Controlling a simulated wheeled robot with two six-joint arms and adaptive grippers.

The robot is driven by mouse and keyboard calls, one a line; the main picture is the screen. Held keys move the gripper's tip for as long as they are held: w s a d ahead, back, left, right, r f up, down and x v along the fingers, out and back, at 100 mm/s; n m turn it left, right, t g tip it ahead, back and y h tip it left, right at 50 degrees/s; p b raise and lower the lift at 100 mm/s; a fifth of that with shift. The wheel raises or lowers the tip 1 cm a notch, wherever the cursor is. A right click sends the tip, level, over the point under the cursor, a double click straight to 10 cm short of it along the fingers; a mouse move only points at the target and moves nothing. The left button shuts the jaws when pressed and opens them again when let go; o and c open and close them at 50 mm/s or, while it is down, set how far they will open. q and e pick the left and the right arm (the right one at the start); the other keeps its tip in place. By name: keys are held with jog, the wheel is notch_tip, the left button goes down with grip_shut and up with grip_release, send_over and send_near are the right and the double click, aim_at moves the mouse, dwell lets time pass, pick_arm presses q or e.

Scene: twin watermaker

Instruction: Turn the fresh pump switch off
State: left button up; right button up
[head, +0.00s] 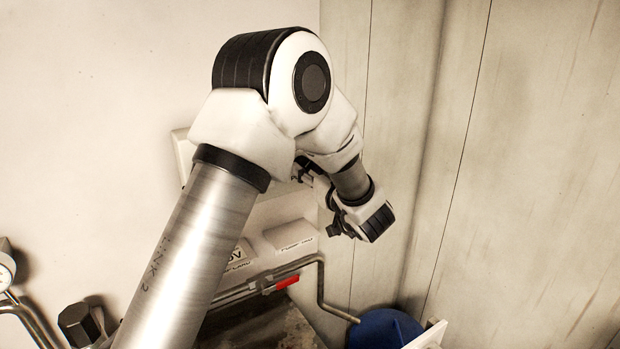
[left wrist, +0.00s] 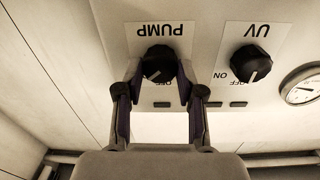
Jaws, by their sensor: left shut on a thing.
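The pump switch is a dark round knob (left wrist: 158,62) on a pale panel, under a label that reads PUMP upside down in the left wrist view. Its light pointer mark slants toward the lower left of that picture. My left gripper (left wrist: 158,78) has one finger on each side of the knob and is shut on it. The lettering close below the knob is partly hidden. In the head view my own arm covers most of the panel and the knob; the fingers (head: 304,170) show only as a small dark patch. My right gripper is in neither view.
A similar UV knob (left wrist: 251,63) sits beside the pump knob, with a round gauge (left wrist: 301,86) further right. Below the arm in the head view are pale labelled boxes (head: 291,235), a bent pipe with a red handle (head: 287,282) and a blue object (head: 385,328). A plank wall stands right.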

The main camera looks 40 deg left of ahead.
pick_arm(q)
jog(key=n+b, duration=0.9)
jog(key=b, duration=0.3)
jog(key=shift+f+n, duration=0.1)
jog(key=shift+n, duration=0.2)
jog(key=shift+r+n+b, duration=0.2)
jog(key=shift+n+b, duration=0.1)
jog(key=shift+b, duration=0.3)
jog(key=o, duration=1.1)
jog(key=shift+a, duration=0.1)
jog(key=shift+o, duration=0.2)
jog(key=shift+w+a+f, duration=0.15)
jog(key=v, duration=1.2)
jog(key=shift+f, duration=0.15)
